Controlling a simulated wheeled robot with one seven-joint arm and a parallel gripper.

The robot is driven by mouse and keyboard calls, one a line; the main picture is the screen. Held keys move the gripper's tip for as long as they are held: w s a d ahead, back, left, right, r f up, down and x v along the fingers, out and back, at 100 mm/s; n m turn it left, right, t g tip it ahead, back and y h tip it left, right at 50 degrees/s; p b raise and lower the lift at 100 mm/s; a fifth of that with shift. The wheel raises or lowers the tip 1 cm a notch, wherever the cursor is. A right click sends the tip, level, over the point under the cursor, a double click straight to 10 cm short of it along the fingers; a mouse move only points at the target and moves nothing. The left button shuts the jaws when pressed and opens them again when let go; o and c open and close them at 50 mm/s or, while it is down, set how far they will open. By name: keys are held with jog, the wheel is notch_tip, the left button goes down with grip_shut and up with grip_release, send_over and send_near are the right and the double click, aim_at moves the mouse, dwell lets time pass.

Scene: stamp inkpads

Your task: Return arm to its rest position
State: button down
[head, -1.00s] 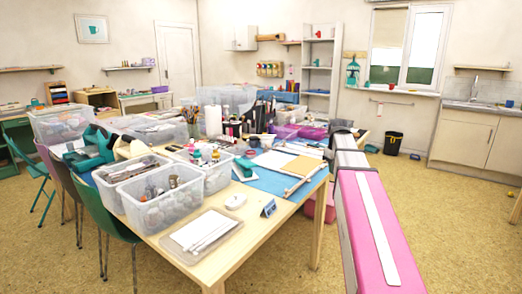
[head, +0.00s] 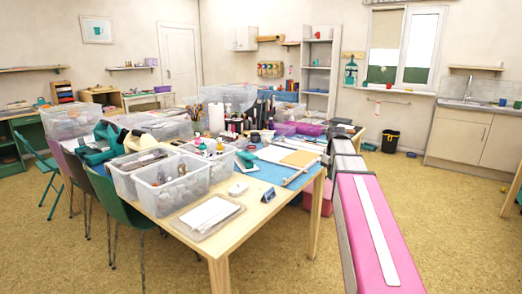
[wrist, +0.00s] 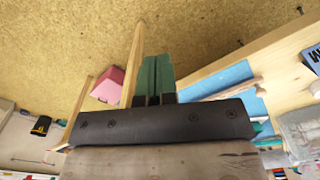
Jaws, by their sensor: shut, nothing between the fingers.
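My gripper shows in the wrist view (wrist: 156,72), with its two green fingers together and nothing between them. Its dark body crosses the lower middle of that view. The fingers point toward the cork floor beside the wooden table. In the head view my pink and white arm stretches forward along the table's right side, and the gripper's fingers cannot be made out there. The table (head: 235,242) stands to the left of the arm.
Clear plastic bins (head: 172,190), a tray of white strips (head: 208,217) and a blue mat (head: 268,172) are on the table. A pink box (wrist: 106,86) is under it. Green chairs (head: 112,205) stand at left. The floor (head: 455,230) at right is open.

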jog(key=s+a+f+m, duration=0.1)
jog(key=s+a+f, duration=0.2)
jog(key=s+f, duration=0.3)
jog(key=s+a+f+m, duration=0.2)
jog(key=s+a+f, duration=0.2)
jog(key=f, duration=0.8)
jog(key=s+a+f+m, duration=0.1)
jog(key=s+a+f, duration=0.3)
jog(key=s+f, duration=0.4)
jog(key=shift+s+f+m, duration=0.3)
jog(key=shift+f, duration=0.1)
